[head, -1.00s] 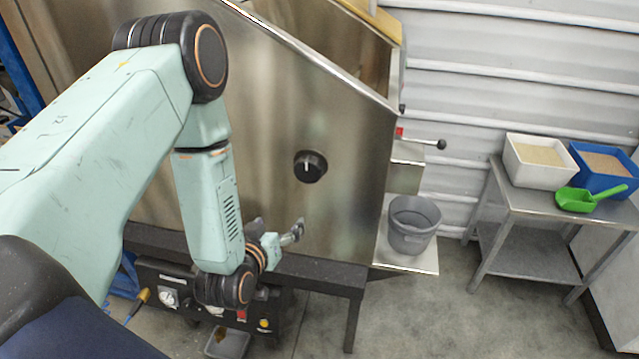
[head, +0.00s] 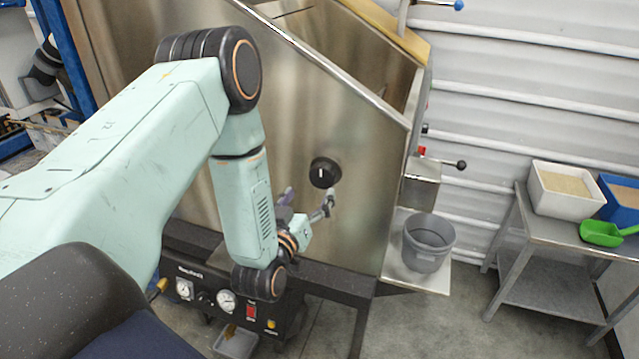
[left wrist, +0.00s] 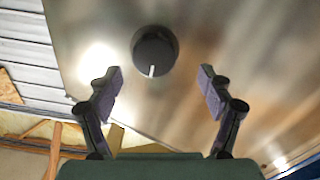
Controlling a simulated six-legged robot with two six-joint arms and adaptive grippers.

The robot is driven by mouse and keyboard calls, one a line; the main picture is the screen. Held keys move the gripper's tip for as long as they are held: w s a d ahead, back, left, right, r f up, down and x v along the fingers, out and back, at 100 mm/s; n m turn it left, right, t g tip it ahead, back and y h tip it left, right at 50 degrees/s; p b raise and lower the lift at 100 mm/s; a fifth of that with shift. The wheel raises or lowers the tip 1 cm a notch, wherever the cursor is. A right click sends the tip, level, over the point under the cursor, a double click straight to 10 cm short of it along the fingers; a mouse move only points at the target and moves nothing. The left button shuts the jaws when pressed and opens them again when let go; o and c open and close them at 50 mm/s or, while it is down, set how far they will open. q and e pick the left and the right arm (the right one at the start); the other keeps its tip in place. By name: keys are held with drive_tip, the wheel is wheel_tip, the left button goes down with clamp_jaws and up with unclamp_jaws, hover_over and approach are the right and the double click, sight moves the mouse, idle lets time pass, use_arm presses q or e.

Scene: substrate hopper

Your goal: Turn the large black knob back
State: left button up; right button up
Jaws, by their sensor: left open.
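The large black knob (head: 324,172) sits on the front steel panel of the hopper (head: 290,120). My left gripper (head: 308,199) is just below and left of the knob in the head view. In the left wrist view its two fingers (left wrist: 160,78) are spread wide with nothing between them, apart from the knob. My right gripper is not seen.
A control box with gauges (head: 226,301) is under the hopper. A grey bucket (head: 428,243) stands on a shelf at its right, below a lever (head: 447,163). A steel table (head: 545,240) at the right holds a white bin (head: 563,190) and a green scoop (head: 601,233).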

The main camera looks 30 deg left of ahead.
sight(322, 182)
use_arm(q)
drive_tip(key=w, duration=0.5)
drive_tip(key=shift+w, duration=0.25)
drive_tip(key=shift+w+a, duration=0.1)
drive_tip(key=shift+w, duration=0.05)
drive_tip(key=shift+a, duration=0.45)
drive_tip(key=shift+d, duration=0.2)
drive_tip(key=shift+c, duration=0.2)
drive_tip(key=shift+w+d, duration=0.2)
drive_tip(key=shift+d, duration=0.1)
drive_tip(key=c, duration=0.3)
drive_tip(key=shift+s+a, duration=0.2)
drive_tip(key=shift+a, duration=0.15)
drive_tip(key=c, duration=0.4)
drive_tip(key=shift+w+d, duration=0.1)
drive_tip(key=shift+d, duration=0.05)
drive_tip(key=c, duration=0.4)
